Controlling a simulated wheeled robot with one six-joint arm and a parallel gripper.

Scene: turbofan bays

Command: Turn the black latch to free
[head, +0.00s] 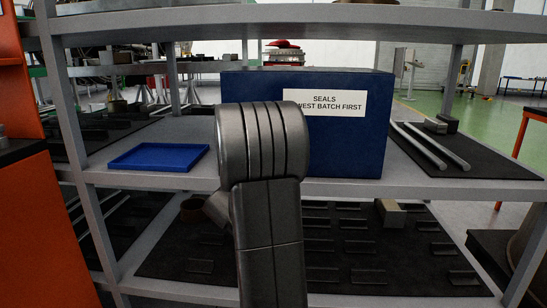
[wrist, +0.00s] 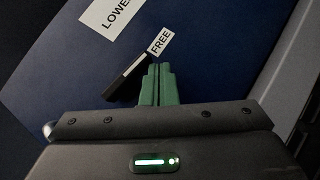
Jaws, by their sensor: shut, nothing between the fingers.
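The black latch (wrist: 122,84) is a short dark bar with a white line on it, on the face of the blue box (wrist: 60,75). In the wrist view it lies slanted, its upper end towards a white label reading FREE (wrist: 160,41). My gripper (wrist: 158,68) has green fingers, shut together and empty. Its tips are just right of the latch's upper end and below the label; I cannot tell whether they touch the latch. In the head view the blue box (head: 345,145) stands on a shelf, and my arm hides the latch and gripper.
A white label reading SEALS (head: 324,102) is on the box. A blue tray (head: 158,157) lies left on the same shelf (head: 330,191). Metal rods (head: 430,145) lie on a dark mat at right. Another shelf (head: 300,20) runs above; a lower one holds several dark parts.

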